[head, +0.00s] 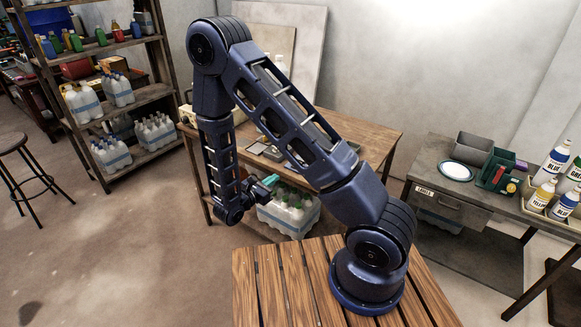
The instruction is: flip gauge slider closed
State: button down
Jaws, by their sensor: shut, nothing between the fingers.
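My gripper (271,181) is at the end of my dark blue arm, left of the middle of the head view. It is small here, with a teal part at its tip, and it looks shut and empty. It appears in front of the wooden table's front edge, above a pack of white bottles. I cannot make out a gauge or its slider in this view. My arm hides part of the wooden table (350,128), where such a thing could be out of sight.
Small grey trays (272,153) lie on the wooden table. White bottles (290,213) stand packed below it. A shelf rack (150,97) and a stool (12,140) are at left. A grey bench (440,152) at right holds bins and labelled bottles. The floor at left is open.

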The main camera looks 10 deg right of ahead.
aim_at(290, 172)
jog(key=shift+s+a+f+n+t+y, duration=0.15)
jog(key=shift+a+f+n+t+y, duration=0.15)
jog(key=shift+a+f+n+t, duration=0.5)
jog(key=shift+d+f, duration=0.1)
jog(key=shift+d, duration=0.05)
jog(key=x, duration=1.4)
jog(key=shift+f, duration=0.2)
jog(key=shift+x, duration=1.9)
jog(key=shift+s+d, duration=0.1)
jog(key=v, duration=1.4)
jog(key=shift+a, duration=0.25)
